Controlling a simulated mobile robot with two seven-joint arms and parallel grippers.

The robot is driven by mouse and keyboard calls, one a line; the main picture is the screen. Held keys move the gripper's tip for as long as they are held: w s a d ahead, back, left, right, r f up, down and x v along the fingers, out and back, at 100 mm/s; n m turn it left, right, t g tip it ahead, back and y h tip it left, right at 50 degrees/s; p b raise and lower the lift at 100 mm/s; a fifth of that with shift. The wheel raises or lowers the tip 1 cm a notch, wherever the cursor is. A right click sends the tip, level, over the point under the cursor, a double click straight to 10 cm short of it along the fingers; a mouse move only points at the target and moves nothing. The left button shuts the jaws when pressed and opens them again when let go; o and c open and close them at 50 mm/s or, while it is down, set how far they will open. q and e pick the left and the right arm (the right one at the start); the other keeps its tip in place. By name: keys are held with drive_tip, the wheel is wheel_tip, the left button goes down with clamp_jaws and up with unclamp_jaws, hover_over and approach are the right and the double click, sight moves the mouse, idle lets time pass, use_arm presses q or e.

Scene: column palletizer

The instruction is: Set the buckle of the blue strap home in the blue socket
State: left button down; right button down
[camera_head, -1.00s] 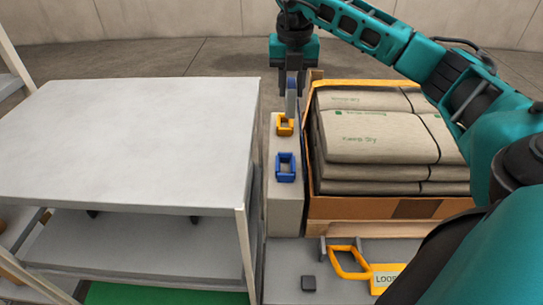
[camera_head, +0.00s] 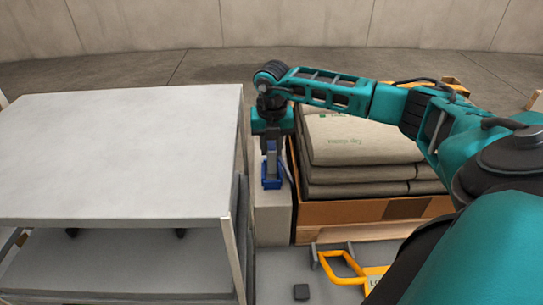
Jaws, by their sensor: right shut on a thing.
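My right gripper (camera_head: 271,150) points down over the narrow grey block between the table and the carton. It is shut on the blue strap's buckle, which is mostly hidden by the fingers. The blue socket (camera_head: 271,184) sits on top of the block, directly below the fingers in this view. I cannot tell whether the buckle is inside the socket or only above it. The yellow socket is hidden behind the gripper. My left gripper is not in view.
A grey table (camera_head: 120,150) stands close on the left. A carton (camera_head: 345,215) of stacked sacks (camera_head: 360,142) stands close on the right. The tabletop is clear.

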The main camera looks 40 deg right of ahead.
sight(271, 158)
wheel_tip(271, 158, down, 3)
drive_tip(key=shift+f, duration=0.5)
drive_tip(key=shift+f, duration=0.1)
drive_tip(key=shift+f+b, duration=0.15)
drive_tip(key=shift+b, duration=0.15)
drive_tip(key=c, duration=1)
unclamp_jaws()
drive_tip(key=shift+c, duration=0.2)
drive_tip(key=shift+o, duration=1)
